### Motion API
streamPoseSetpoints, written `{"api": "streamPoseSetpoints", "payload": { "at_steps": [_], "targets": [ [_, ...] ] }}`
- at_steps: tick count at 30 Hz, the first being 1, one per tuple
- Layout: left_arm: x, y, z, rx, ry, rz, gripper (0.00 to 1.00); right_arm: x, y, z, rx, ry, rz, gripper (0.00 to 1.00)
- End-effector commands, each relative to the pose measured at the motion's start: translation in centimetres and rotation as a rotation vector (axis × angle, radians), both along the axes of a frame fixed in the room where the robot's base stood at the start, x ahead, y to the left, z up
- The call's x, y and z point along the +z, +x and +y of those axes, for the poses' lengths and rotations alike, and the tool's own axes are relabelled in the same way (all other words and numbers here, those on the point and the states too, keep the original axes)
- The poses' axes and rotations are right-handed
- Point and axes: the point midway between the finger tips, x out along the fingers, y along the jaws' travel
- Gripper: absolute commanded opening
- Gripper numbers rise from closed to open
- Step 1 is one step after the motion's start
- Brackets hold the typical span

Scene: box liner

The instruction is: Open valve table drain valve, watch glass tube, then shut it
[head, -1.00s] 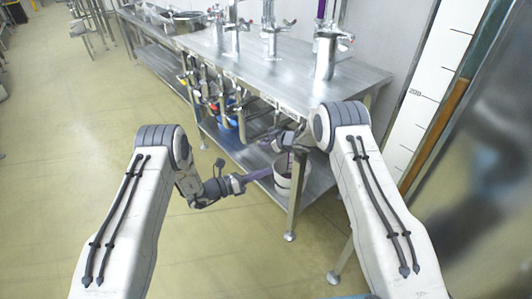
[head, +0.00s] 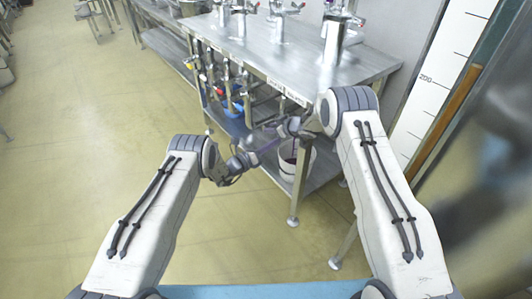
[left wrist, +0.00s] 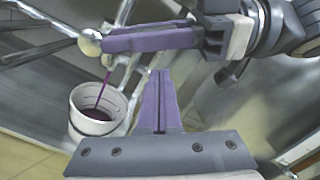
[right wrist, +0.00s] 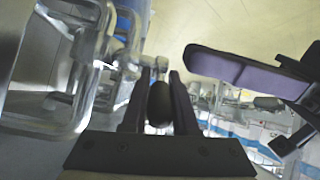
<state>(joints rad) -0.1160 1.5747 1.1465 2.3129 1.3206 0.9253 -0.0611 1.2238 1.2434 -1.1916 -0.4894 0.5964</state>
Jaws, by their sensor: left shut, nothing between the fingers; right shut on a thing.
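In the left wrist view my right gripper (left wrist: 145,40) has its purple fingers at a pale round knob (left wrist: 90,42) under the table. In the right wrist view it (right wrist: 160,95) is shut on a dark oval valve handle (right wrist: 160,104). A thin purple stream (left wrist: 104,88) falls into a white bucket (left wrist: 84,122) holding purple liquid. The bucket (head: 308,160) stands on the table's lower shelf. My left gripper (left wrist: 160,80) is shut and empty, close to the right one; it shows in the head view (head: 272,142). A purple vertical tube (head: 327,5) is mostly cut off at the top.
The steel table (head: 300,68) carries several metal fixtures with taps. Other pipes and coloured valves (head: 225,85) hang along its front edge. A table leg (head: 299,185) stands before the bucket. A wall scale (head: 440,75) is at right.

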Motion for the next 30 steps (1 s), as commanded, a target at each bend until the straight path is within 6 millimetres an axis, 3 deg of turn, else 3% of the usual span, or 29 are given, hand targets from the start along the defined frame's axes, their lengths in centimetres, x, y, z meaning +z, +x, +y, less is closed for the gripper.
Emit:
{"api": "streamPoseSetpoints", "payload": {
  "at_steps": [6,17,29,30],
  "targets": [
    [1.6,1.1,0.3,-0.002,0.001,0.0,0.0,-0.5,-0.4,0.1,0.004,-0.004,0.01,0.0],
    [1.8,1.2,0.4,-0.003,0.002,0.001,0.0,-0.5,-0.4,0.1,0.004,-0.004,0.01,0.0],
    [3.4,2.2,0.9,0.003,-0.004,-0.009,0.0,-0.5,-0.4,0.2,0.005,-0.003,0.01,0.0],
    [3.5,2.2,0.9,0.004,-0.005,-0.011,0.0,-0.5,-0.4,0.2,0.005,-0.003,0.01,0.39]
  ]
}}
